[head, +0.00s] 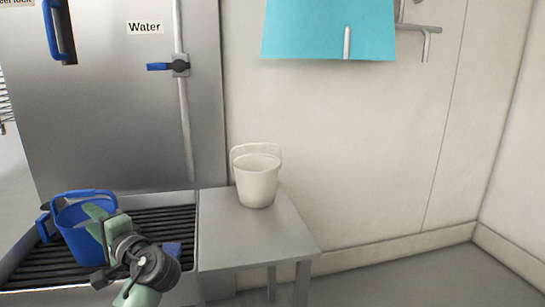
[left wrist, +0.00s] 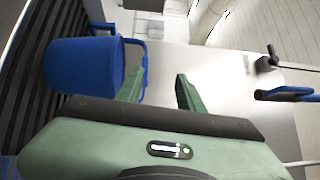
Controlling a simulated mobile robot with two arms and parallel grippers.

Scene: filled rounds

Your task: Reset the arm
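My left gripper (head: 100,222) is over the grated tray at the lower left of the head view, in front of a blue bucket (head: 70,216) that it partly hides. In the left wrist view its two green fingers (left wrist: 160,90) are spread apart, with nothing clearly held between them. The blue bucket (left wrist: 75,68) is to the left of the fingers there. Part of its handle shows close to the left finger; whether they touch I cannot tell. My right gripper is in neither view.
A white bucket (head: 257,182) stands on a grey side table (head: 240,238) to the right of the grated tray (head: 165,222). A steel panel marked "Water" has a blue-handled valve (head: 160,66). A cyan sheet (head: 325,30) hangs on the wall. The floor at right is clear.

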